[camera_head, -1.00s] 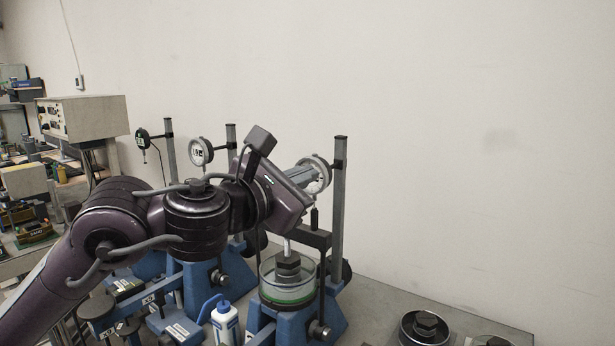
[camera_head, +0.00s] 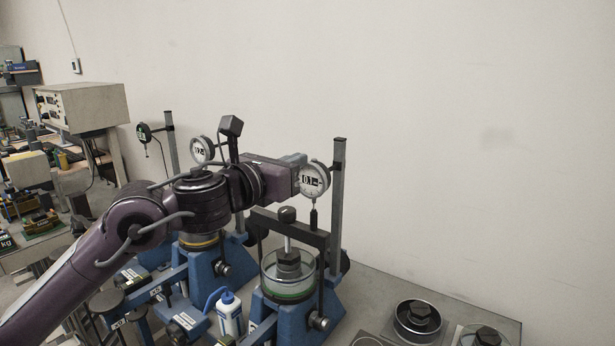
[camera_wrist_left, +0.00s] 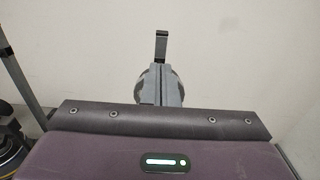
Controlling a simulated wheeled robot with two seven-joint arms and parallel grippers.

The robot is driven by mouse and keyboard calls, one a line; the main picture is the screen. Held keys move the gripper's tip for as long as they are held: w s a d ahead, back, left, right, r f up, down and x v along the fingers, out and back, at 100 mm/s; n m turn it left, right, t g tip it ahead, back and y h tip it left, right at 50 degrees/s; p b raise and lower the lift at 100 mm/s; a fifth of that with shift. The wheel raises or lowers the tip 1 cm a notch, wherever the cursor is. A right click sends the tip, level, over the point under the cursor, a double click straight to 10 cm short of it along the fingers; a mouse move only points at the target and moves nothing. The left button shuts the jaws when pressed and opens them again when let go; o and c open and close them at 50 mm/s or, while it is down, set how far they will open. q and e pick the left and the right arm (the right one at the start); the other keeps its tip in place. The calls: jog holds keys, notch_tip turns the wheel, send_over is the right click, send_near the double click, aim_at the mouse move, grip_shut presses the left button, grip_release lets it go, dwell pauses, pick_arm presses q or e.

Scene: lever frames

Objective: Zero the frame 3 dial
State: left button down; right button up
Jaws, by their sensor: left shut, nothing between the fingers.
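The dial (camera_head: 314,179) on the nearest, right-hand lever frame (camera_head: 285,310) is a round white gauge with a dark number window, held on a grey post (camera_head: 338,205). I cannot read a frame number 3 on it. My left gripper (camera_head: 301,161) is shut and empty, its grey fingers at the dial's upper left rim. I cannot tell whether they touch it. In the left wrist view the shut fingers (camera_wrist_left: 160,86) cover the middle of the dial (camera_wrist_left: 143,87), with the post (camera_wrist_left: 161,47) beyond. My right gripper is out of view.
A glass cup (camera_head: 288,290) with a dark nut stands under the black yoke. A white bottle (camera_head: 230,314) is in front. Two weighted rings (camera_head: 418,318) are at right.

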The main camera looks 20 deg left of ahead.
pick_arm(q)
jog(key=shift+x, duration=1.15)
jog(key=shift+f+b, duration=0.45)
jog(key=shift+b, duration=0.15)
jog(key=shift+s+d+b, duration=0.1)
jog(key=shift+b, duration=0.2)
jog(key=r+v, duration=0.1)
jog(key=v, duration=0.5)
jog(key=shift+b, duration=0.45)
